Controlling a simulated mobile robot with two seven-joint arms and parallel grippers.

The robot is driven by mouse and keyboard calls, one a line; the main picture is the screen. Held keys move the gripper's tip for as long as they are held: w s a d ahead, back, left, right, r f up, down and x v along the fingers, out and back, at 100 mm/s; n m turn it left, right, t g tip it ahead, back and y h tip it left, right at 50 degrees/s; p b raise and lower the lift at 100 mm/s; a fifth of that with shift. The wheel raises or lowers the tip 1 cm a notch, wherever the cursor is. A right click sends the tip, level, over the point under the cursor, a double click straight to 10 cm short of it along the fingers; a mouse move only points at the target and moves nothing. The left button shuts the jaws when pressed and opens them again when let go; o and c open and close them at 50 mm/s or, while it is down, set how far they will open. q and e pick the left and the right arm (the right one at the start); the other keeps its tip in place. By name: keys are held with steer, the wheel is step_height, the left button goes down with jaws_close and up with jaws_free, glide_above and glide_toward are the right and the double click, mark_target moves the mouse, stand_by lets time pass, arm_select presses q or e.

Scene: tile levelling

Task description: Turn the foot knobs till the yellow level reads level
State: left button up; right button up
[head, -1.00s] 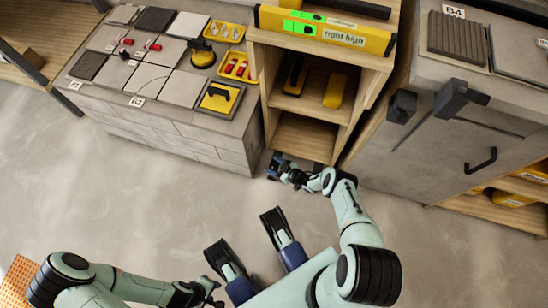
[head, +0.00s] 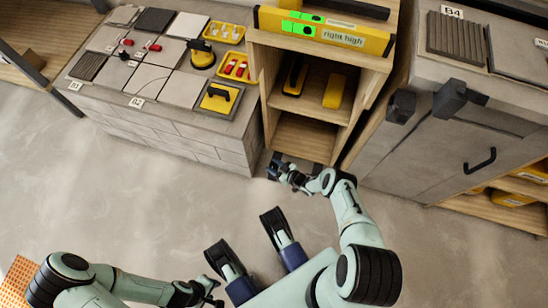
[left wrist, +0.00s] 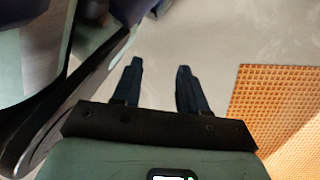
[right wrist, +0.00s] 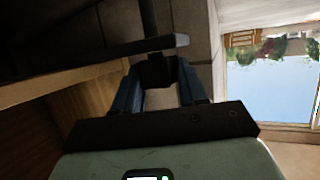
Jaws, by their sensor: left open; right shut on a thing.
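The yellow level (head: 350,36) lies across the top of the open wooden shelf unit (head: 320,106). Its label reads "right high" and its small displays are green. My right gripper (head: 276,166) is low at the unit's front left bottom corner. In the right wrist view my right gripper (right wrist: 160,90) is shut on a dark foot knob (right wrist: 157,69) below a dark stem. The knob is too small to make out in the head view. My left gripper (head: 216,294) is open and empty over the floor at the bottom; its fingers (left wrist: 158,88) show apart in the left wrist view.
A grey block counter (head: 190,135) with tiles and yellow trays stands left of the unit. A grey cabinet (head: 440,150) with a black handle stands close on its right. An orange perforated mat (left wrist: 275,110) lies near my left gripper. The floor between is clear.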

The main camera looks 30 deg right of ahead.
arm_select(q)
steer(key=shift+w+r, duration=0.1)
steer(key=shift+w, duration=0.15)
arm_select(e)
steer(key=shift+m, duration=0.3)
steer(key=shift+a+m+t+h+p, duration=0.15)
steer(key=shift+m+t+h+p, duration=0.5)
steer(key=shift+m+h, duration=0.9)
steer(key=m+h, duration=0.2)
steer(key=h, duration=0.1)
steer(key=shift+w+g+h+p, duration=0.1)
steer(key=shift+g+h+p, duration=0.15)
steer(key=shift+p, duration=0.05)
steer(key=shift+m+g+h, duration=0.3)
steer(key=shift+m+h, duration=0.75)
steer(key=shift+h, duration=0.15)
arm_select(q)
steer(key=shift+w+r+t+b, duration=0.25)
steer(key=shift+w+t+b, duration=0.05)
steer(key=shift+w+b, duration=0.3)
arm_select(e)
steer(key=shift+w+r+m+g+h, duration=0.1)
steer(key=shift+m+g+h, duration=0.5)
steer(key=shift+m+h, duration=0.55)
arm_select(q)
steer(key=shift+s, duration=0.1)
arm_select(e)
steer(key=o, duration=1)
arm_select(q)
steer(key=shift+d, duration=0.1)
